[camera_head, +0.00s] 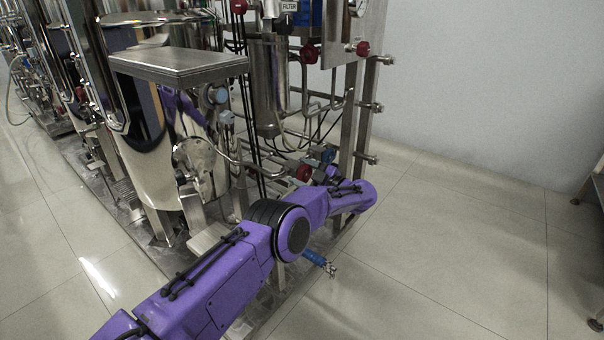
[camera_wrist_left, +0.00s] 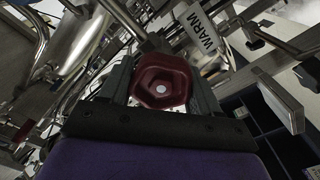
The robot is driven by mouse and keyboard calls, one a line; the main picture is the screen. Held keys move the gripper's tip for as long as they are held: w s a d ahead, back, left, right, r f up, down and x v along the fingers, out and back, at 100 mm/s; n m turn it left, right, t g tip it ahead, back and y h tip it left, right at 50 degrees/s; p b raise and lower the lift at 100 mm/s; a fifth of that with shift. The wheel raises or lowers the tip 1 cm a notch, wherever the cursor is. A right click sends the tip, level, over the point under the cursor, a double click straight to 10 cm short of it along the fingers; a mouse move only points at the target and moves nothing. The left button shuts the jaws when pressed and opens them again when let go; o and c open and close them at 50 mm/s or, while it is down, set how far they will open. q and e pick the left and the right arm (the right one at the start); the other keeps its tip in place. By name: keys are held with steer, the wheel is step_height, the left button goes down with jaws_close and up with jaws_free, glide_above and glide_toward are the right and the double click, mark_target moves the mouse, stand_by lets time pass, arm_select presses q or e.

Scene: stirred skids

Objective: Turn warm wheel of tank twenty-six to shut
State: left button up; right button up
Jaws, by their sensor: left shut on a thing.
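The warm wheel (camera_wrist_left: 150,84), a dark red knob with a pale centre, fills the middle of the left wrist view. A white label reading WARM (camera_wrist_left: 203,38) is beside it. My left gripper (camera_wrist_left: 162,92) is shut on this wheel, one dark finger on each side of it. In the head view my purple left arm reaches in from the lower left, and its gripper (camera_head: 318,176) is at the skid's low piping, partly hidden by the wrist. A red wheel (camera_head: 304,173) shows right at its fingers there. No tank number is readable. My right gripper is not in view.
A blue wheel (camera_head: 328,155) is just above the gripper. More red wheels (camera_head: 309,54) sit higher on the skid. A steel tank (camera_head: 150,165) and metal posts (camera_head: 348,130) crowd the left and back.

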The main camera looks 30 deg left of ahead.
arm_select(q)
steer(key=shift+d+f+m, duration=0.1)
steer(key=shift+f+m, duration=0.05)
steer(key=shift+m, duration=0.15)
steer(key=o, duration=1.1)
steer(key=shift+c, duration=0.2)
steer(key=d+p, duration=0.1)
steer(key=d, duration=0.9)
steer(key=shift+s+d+p, duration=0.25)
steer(key=shift+s+p, duration=0.05)
steer(key=shift+s, duration=0.15)
